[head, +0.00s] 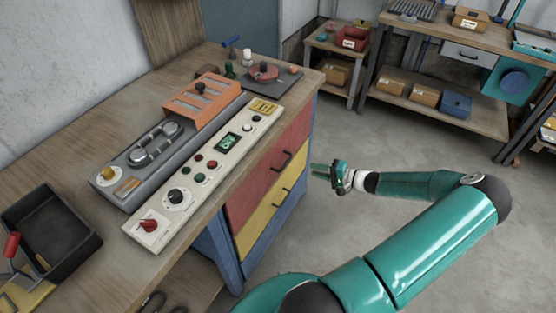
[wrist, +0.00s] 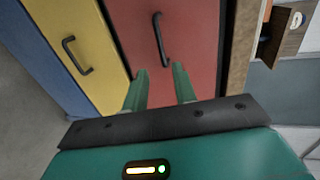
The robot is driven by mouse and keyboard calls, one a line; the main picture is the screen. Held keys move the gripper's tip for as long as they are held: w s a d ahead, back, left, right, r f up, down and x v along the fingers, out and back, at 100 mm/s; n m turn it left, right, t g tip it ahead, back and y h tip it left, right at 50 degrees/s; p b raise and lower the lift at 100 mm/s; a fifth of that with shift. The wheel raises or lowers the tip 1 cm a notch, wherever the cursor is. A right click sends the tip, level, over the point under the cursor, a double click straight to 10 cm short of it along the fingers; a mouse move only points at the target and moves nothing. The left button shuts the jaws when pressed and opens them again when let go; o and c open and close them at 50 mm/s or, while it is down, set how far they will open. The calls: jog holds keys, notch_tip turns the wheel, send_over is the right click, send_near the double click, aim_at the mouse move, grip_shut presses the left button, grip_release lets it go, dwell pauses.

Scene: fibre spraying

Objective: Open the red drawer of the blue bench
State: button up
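The blue bench (head: 240,263) has a wooden top and two drawers on its front. The upper one is the red drawer (head: 262,180), flush with the bench, with a dark bar handle (head: 282,161). In the wrist view the red drawer (wrist: 195,45) lies straight ahead and its handle (wrist: 160,38) stands beyond my fingertips. My gripper (head: 322,171) is in front of the bench, near the drawer fronts. In the wrist view my gripper (wrist: 160,82) has its two green fingers apart with nothing between them. The handle is not between the fingers.
The yellow drawer (head: 265,218), with its own dark handle (wrist: 78,55), sits below the red one. A control panel (head: 205,172) and an orange-topped unit (head: 203,100) stand on the bench top. Shelves (head: 425,92) with boxes stand at the back. The floor right of the bench is clear.

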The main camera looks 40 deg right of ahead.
aim_at(287, 161)
jog(key=x, duration=1.3)
jog(key=shift+w+d, duration=0.25)
jog(key=shift+w, duration=0.1)
grip_shut()
